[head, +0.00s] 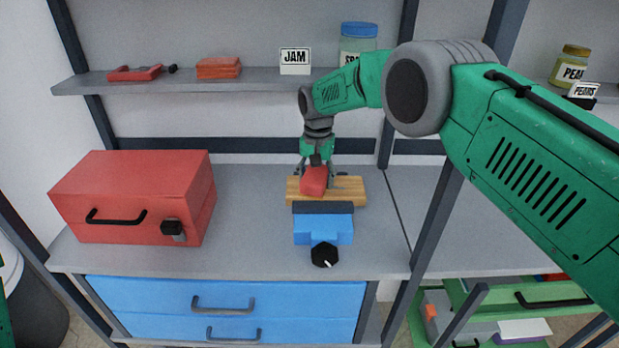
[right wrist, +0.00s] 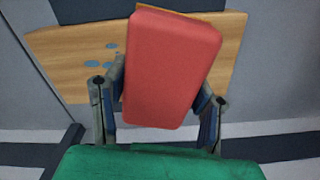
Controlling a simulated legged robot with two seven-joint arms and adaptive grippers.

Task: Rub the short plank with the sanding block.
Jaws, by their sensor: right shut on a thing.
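The short plank (head: 346,189) is a light wooden board lying on the grey worktop, just behind a blue vise; it also shows in the right wrist view (right wrist: 65,65), with several blue-grey spots on its face. The sanding block (head: 314,180) is red and sits over the plank; in the right wrist view the block (right wrist: 170,65) covers part of the board. My right gripper (head: 316,168) is shut on the block from behind and above. Whether the block's underside touches the plank I cannot tell. My left gripper is not in view.
The blue vise (head: 322,228) with a black knob stands in front of the plank. A red toolbox (head: 134,198) stands at the left of the worktop (head: 250,240). A shelf (head: 190,84) behind holds a red tool, orange blocks, a JAM sign and a blue-lidded jar.

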